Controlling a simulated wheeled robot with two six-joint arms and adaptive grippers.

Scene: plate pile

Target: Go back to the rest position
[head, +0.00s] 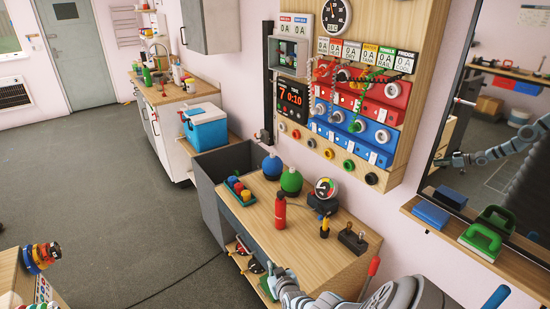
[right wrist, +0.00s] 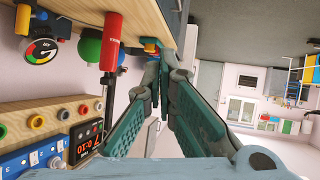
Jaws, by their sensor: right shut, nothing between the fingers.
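My right gripper (head: 274,272) is at the bottom of the head view, in front of the wooden bench (head: 262,228), with its arm coming in from the lower right. In the right wrist view my right gripper (right wrist: 164,72) has its fingers together at the tips, with nothing between them. A red cylinder (right wrist: 114,45) and the bench edge show beyond the fingers there, apart from them as far as I can tell. My left gripper is not in view.
The bench bears a red cylinder (head: 280,213), green and blue round bottles, a gauge (head: 326,188) and a tray of coloured pieces. A panel of coloured modules (head: 360,105) hangs behind. A mirror and shelf are at the right. Grey floor (head: 130,215) lies open at left.

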